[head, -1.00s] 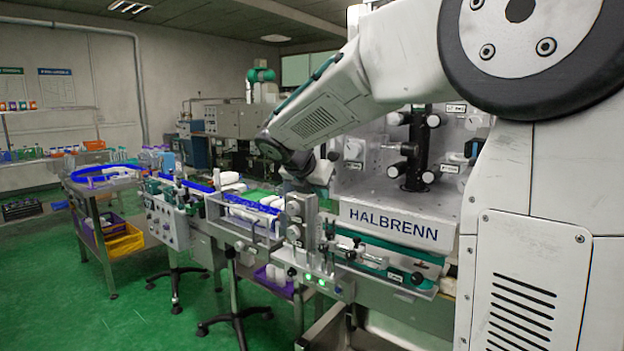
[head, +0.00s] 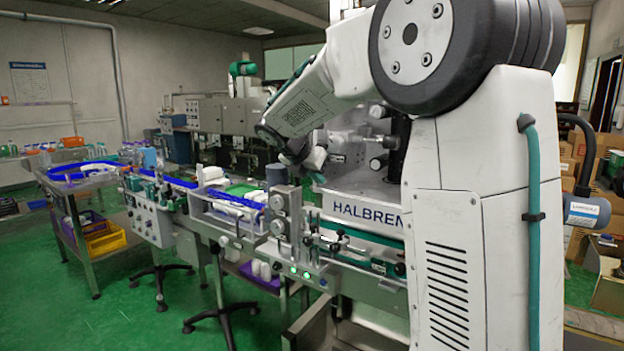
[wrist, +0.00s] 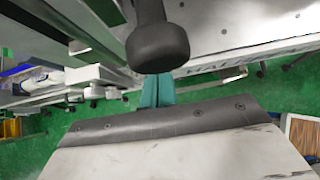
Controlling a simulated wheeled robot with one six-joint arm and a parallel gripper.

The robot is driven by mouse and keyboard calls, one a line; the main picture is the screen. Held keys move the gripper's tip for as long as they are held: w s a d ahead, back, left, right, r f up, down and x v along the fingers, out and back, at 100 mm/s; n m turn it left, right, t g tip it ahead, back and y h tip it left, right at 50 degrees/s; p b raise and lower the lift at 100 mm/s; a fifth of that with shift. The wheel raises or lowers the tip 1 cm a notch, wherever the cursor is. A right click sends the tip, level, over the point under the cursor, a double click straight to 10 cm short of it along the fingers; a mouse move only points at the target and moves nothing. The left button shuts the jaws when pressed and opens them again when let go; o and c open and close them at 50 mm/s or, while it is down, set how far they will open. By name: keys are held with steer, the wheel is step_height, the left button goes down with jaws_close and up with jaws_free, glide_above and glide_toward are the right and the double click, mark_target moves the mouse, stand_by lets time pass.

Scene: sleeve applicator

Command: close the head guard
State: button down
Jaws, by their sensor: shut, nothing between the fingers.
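The HALBRENN machine (head: 362,209) stands at the middle right in the head view, partly hidden by my arm. Its upper head, with white knobs on a black post, shows behind my arm. I cannot clearly make out the head guard or whether it is open. In the wrist view my gripper (wrist: 157,92) shows as teal fingers, shut and empty. A dark rounded knob or handle (wrist: 157,45) appears just above the fingers; I cannot tell whether they touch. A pale machine panel with lettering lies to its right.
A conveyor with blue guides (head: 181,182) runs leftward from the machine. A control box with knobs (head: 150,222) stands on its near side. Stacked cardboard boxes (head: 570,160) are at the far right. Green floor is open at the front left.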

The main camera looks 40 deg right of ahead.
steer(key=shift+w+d+r, duration=0.1)
steer(key=shift+d+r, duration=0.1)
steer(key=shift+d, duration=0.15)
steer(key=s+a+r, duration=0.4)
steer(key=a+r, duration=0.3)
steer(key=a, duration=0.4)
steer(key=s+a+f+m+y, duration=0.3)
steer(key=s+f+m, duration=0.3)
steer(key=s, duration=0.5)
steer(key=s+a+f+m+g+y, duration=0.1)
steer(key=s+a+f+m+y, duration=0.1)
steer(key=s+a+f+m, duration=0.3)
steer(key=s+a+f+m+y, duration=0.3)
steer(key=s+f+m, duration=0.3)
steer(key=s, duration=1.1)
steer(key=a+m, duration=0.1)
steer(key=m, duration=0.3)
steer(key=shift+a+f+m+g+y, duration=0.25)
steer(key=shift+f+m+g+y, duration=0.05)
steer(key=shift+m+g, duration=0.1)
